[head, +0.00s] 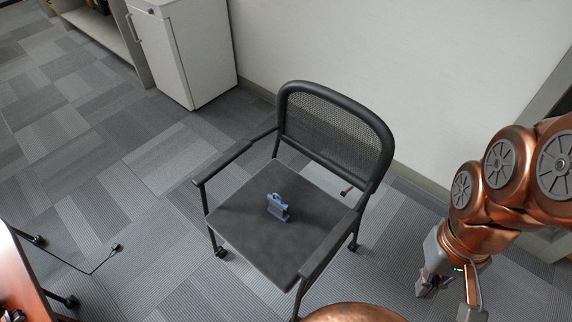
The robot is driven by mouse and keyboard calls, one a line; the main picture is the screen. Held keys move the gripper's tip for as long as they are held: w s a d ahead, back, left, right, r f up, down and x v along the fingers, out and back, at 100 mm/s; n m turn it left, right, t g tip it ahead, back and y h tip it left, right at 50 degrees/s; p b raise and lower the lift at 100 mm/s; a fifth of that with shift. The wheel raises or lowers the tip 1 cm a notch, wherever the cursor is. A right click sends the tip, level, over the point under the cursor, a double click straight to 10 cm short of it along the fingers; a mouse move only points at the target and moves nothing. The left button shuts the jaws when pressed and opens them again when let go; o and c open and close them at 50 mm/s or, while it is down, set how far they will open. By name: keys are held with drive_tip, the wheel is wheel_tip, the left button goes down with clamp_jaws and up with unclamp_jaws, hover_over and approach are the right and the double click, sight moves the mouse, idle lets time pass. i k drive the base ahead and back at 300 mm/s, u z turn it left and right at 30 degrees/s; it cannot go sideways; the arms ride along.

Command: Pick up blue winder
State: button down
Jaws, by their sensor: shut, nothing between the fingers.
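The blue winder (278,207) is a small blue piece on the dark seat of the black chair (240,227), near the middle of the seat. My gripper (447,297) is at the lower right, well to the right of the chair and apart from the winder. It points downward and holds nothing. Its fingertips are near the bottom edge of the picture and are partly hard to make out.
The chair has armrests (222,163) on both sides and a mesh backrest (330,130). A white cabinet (185,55) and a wall stand behind it. A wooden table edge (22,275) is at the lower left. Carpet left of the chair is mostly clear.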

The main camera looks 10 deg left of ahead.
sight(277, 209)
drive_tip(key=u, duration=0.9)
drive_tip(key=k, duration=0.7)
drive_tip(key=u, duration=1.1)
drive_tip(key=i, duration=0.5)
drive_tip(key=u, duration=0.05)
